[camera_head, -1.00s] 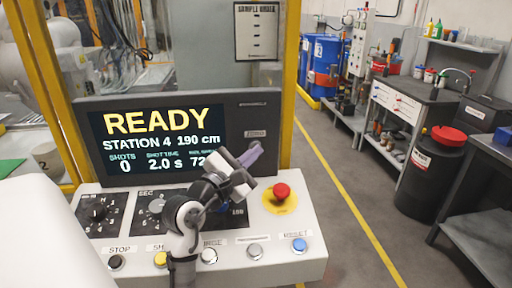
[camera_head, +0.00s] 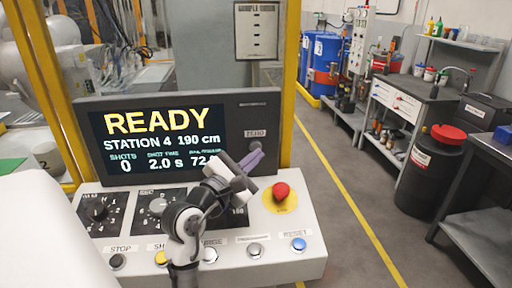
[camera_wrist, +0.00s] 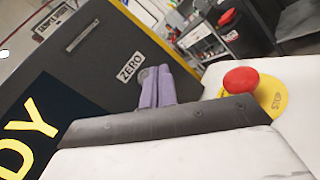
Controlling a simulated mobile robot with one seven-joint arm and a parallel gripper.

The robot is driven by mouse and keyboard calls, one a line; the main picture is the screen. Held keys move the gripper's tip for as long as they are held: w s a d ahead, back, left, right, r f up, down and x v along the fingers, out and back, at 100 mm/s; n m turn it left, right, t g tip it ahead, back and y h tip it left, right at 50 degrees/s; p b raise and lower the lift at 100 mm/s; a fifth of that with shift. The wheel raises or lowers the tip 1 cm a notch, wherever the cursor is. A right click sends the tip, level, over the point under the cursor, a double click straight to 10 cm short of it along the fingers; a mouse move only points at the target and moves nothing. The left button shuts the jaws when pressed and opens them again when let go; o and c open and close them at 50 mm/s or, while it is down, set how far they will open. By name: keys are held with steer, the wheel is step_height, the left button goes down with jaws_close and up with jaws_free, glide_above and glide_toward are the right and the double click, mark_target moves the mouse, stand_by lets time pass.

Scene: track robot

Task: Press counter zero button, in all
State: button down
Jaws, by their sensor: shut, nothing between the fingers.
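The console screen (camera_head: 160,138) reads READY, STATION 4, 190 cm, with SHOTS at 0. To its right, on the dark panel, a ZERO label (camera_head: 255,133) sits above a small grey round button (camera_head: 255,146). My gripper (camera_head: 257,154) is shut and empty, its purple fingertips at the lower edge of this button. In the wrist view the fingertips (camera_wrist: 156,72) reach the panel just beside the ZERO label (camera_wrist: 130,66) and cover most of the button. I cannot tell whether they touch it or whether it is pressed in.
A red emergency stop (camera_head: 282,191) on a yellow disc stands close to the right of my gripper. Dials (camera_head: 97,212) and a row of buttons, including a blue one (camera_head: 299,244), are on the white console below.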

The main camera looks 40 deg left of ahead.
steer(key=shift+s+d+p, duration=0.55)
steer(key=shift+s+d, duration=1.1)
steer(key=shift+d, duration=0.3)
